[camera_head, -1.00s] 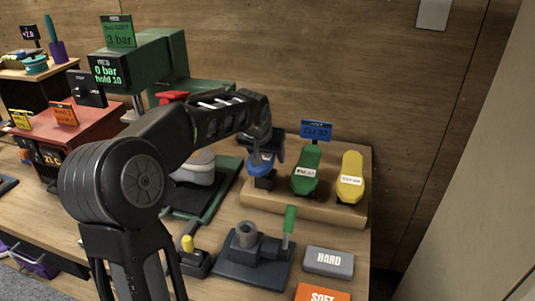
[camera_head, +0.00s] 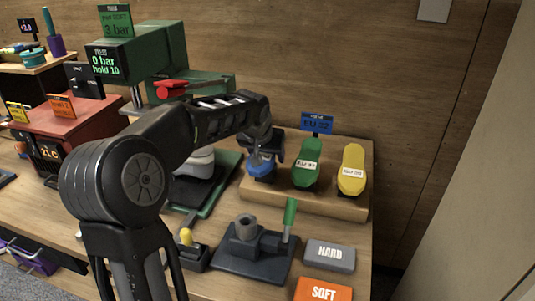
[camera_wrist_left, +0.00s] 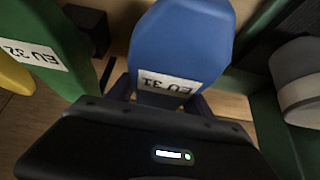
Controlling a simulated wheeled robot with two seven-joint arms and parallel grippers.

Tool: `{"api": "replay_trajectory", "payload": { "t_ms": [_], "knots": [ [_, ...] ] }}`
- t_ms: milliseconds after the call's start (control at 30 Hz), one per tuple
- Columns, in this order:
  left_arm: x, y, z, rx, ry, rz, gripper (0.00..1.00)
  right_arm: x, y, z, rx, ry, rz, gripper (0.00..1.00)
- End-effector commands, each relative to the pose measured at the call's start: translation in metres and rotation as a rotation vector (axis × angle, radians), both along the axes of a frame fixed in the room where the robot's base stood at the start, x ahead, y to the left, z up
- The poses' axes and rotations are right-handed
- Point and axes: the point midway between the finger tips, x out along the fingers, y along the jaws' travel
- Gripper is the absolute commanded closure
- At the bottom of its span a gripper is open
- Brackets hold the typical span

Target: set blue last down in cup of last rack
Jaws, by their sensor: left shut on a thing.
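The blue last (camera_head: 260,166) is at the left end of the wooden last rack (camera_head: 300,207). My left gripper (camera_head: 263,152) is shut on it from above. In the left wrist view the blue last (camera_wrist_left: 180,45) shows a white EU 31 label, with the gripper at its lower end. A dark cup shows just under the last in the head view; whether the last touches its bottom is hidden. The green last (camera_head: 306,165) and the yellow last (camera_head: 352,172) stand in the rack to the right. My right gripper is not in view.
A blue sign (camera_head: 317,123) stands behind the rack. A green press (camera_head: 150,60) with a grey shoe form is left of it. In front lie a dark fixture with a green handle (camera_head: 290,218), a grey HARD block (camera_head: 330,256) and an orange SOFT block (camera_head: 323,290).

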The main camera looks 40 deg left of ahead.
Motion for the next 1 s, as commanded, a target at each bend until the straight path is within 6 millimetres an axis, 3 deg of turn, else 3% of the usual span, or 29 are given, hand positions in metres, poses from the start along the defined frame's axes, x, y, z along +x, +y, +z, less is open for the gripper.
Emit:
{"api": "replay_trajectory", "payload": {
  "t_ms": [67, 100, 400, 733, 1000],
  "knots": [
    [0.001, 0.000, -0.002, 0.001, -0.003, 0.000, 0.76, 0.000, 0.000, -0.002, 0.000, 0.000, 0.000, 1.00],
    [0.001, 0.000, -0.001, 0.001, -0.003, 0.000, 0.39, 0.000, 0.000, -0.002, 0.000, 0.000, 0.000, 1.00],
    [0.000, 0.000, -0.001, 0.000, -0.001, 0.000, 0.15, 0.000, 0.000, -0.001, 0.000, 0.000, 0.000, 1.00],
    [-0.001, -0.001, 0.000, 0.000, 0.001, 0.000, 0.15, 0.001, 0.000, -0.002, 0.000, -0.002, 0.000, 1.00],
    [-0.019, -0.007, 0.031, 0.001, -0.004, -0.001, 0.15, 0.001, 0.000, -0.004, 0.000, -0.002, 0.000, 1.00]
  ]
}}
